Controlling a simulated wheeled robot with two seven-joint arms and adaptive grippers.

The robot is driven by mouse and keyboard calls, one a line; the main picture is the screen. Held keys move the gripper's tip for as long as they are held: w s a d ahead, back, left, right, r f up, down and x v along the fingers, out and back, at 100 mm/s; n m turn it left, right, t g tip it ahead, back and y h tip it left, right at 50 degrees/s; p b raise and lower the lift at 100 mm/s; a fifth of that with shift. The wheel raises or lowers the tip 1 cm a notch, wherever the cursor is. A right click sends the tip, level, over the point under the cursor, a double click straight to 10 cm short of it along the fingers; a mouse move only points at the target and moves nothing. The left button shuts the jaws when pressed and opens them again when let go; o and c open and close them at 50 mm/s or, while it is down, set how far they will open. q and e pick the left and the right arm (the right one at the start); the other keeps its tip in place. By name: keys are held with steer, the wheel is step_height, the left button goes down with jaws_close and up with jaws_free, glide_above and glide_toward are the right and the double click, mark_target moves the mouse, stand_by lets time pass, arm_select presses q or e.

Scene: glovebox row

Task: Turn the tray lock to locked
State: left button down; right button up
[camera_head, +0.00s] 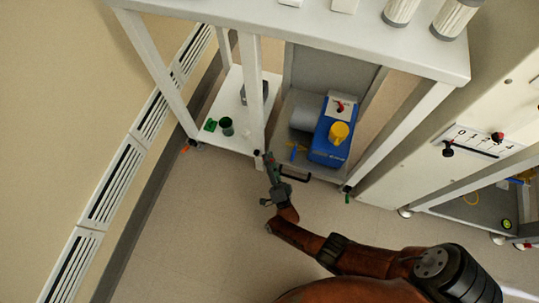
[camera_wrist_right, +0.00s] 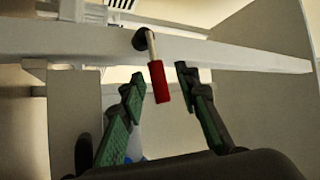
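The tray lock shows in the right wrist view as a lever with a red grip (camera_wrist_right: 159,82) on a pale stem. It hangs down and slightly tilted from a dark round pivot (camera_wrist_right: 141,39) on a pale bar. My right gripper (camera_head: 268,158) is at the shelf's front post in the head view. Its two green-padded fingers are open in the wrist view, one on each side of the red grip, with gaps visible. In the head view the lever is hidden or too small to tell. My left gripper is not in view.
A blue pump (camera_head: 328,146) with a yellow knob sits on the lower tray, right of my gripper. A black tray handle (camera_head: 295,176) is close beside the gripper. The floor in front is clear.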

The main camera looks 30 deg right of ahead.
steer(key=v, duration=0.7)
steer(key=shift+s, duration=0.2)
steer(key=shift+c, duration=0.5)
